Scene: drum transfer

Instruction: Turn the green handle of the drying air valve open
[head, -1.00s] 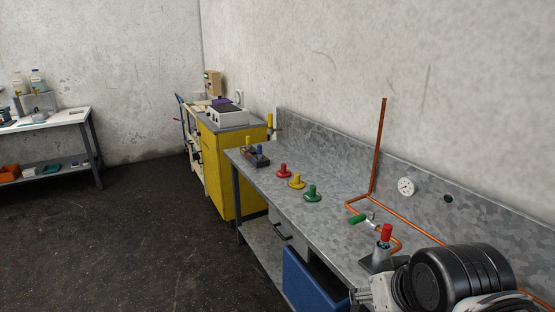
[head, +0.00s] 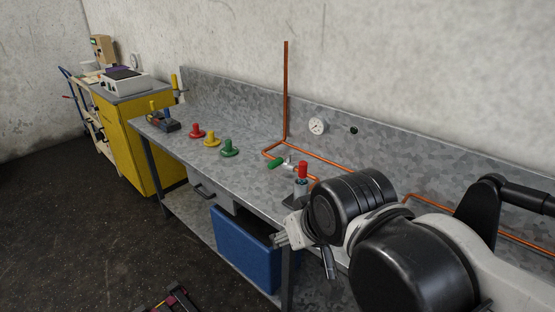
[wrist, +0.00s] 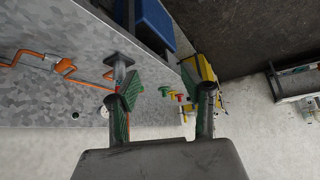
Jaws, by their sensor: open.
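The green valve handle (head: 276,165) sits on the copper pipe near the back of the metal bench, in the middle of the head view. A red-topped fitting (head: 302,170) stands just to its right. My gripper (wrist: 167,80) is open in the wrist view, with green-padded fingers spread and nothing between them touching either one. I cannot pick out the green valve handle in the wrist view; the left finger covers part of the bench there. In the head view, my arm is in front of the bench, right of and nearer than the handle.
Red (head: 196,131), yellow (head: 211,139) and green (head: 229,148) knobs stand along the bench (head: 185,160). A copper riser (head: 286,95) and a gauge (head: 317,126) are behind the valve. A blue bin (head: 245,245) is below the bench. A yellow cabinet (head: 130,140) stands at left.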

